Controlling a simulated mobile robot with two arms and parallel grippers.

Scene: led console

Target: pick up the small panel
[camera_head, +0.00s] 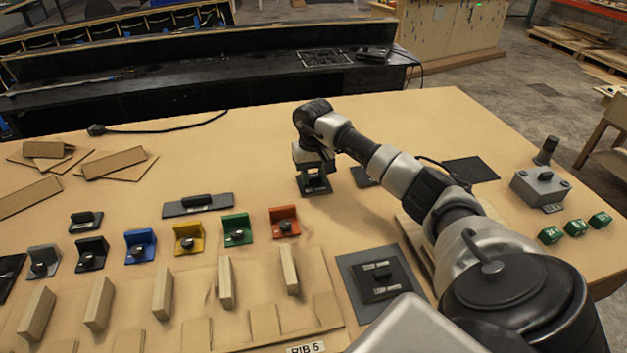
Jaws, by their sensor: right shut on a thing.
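My right gripper (314,176) points down over the far middle of the table. It is shut on a small dark plate, which I take to be the small panel (316,190). The gripper hides much of its upper part, and I cannot tell whether the panel touches the table. Another small dark panel with a handle (86,222) lies at the left, and a longer grey one with a handle (198,206) lies nearer the middle. My left gripper is not in view.
Coloured brackets, among them a red one (285,222), stand in a row left of my arm. Upright wooden ribs (226,283) stand in front of them. A dark square plate (470,170), a grey control box (540,187) and green blocks (575,228) lie at the right.

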